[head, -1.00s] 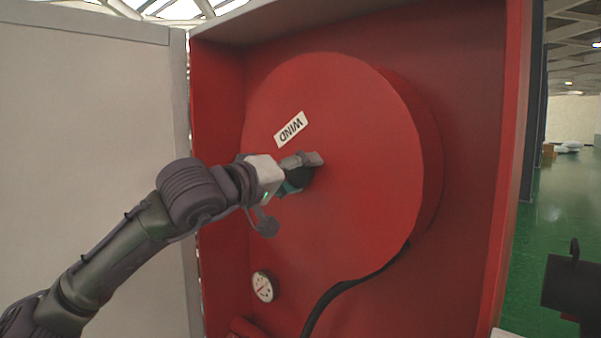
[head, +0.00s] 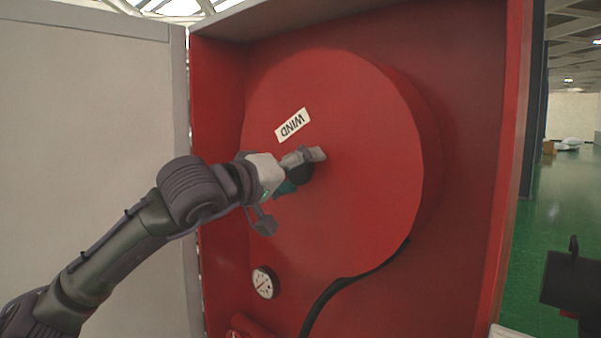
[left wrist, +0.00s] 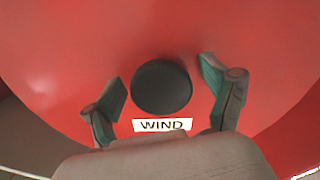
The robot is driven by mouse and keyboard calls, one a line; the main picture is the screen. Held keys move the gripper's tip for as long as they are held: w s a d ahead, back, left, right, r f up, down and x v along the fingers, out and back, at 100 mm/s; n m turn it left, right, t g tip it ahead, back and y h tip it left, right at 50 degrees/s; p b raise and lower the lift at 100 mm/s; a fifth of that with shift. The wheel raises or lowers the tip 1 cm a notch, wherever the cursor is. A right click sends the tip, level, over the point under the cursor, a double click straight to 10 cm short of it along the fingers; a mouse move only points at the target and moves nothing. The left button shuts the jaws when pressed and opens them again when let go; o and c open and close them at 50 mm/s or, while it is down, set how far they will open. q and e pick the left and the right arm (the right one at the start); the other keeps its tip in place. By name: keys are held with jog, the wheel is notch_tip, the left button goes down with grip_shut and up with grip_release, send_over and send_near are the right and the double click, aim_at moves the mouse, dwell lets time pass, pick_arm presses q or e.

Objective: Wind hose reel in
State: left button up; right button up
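The red round hose reel (head: 370,190) sits in an open red cabinet, with a white WIND label (head: 293,125) reading upside down. The label also shows upright in the left wrist view (left wrist: 162,125). My left gripper (head: 303,160) is at the reel's face, just below the label. In the left wrist view a black round knob (left wrist: 161,87) lies between the gripper's two teal-padded fingers (left wrist: 168,92). The fingers are spread, with gaps beside the knob. In the head view the gripper partly hides the knob (head: 301,173).
A black hose (head: 330,293) runs down from the reel's lower edge. A pressure gauge (head: 265,282) is at the lower left of the cabinet. The pale open door (head: 90,130) stands left, behind my arm. Green floor (head: 560,205) shows at right.

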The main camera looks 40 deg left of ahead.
pick_arm(q)
jog(key=s+a, duration=0.1)
jog(key=s, duration=1.1)
jog(key=shift+w, duration=0.1)
dwell(0.5)
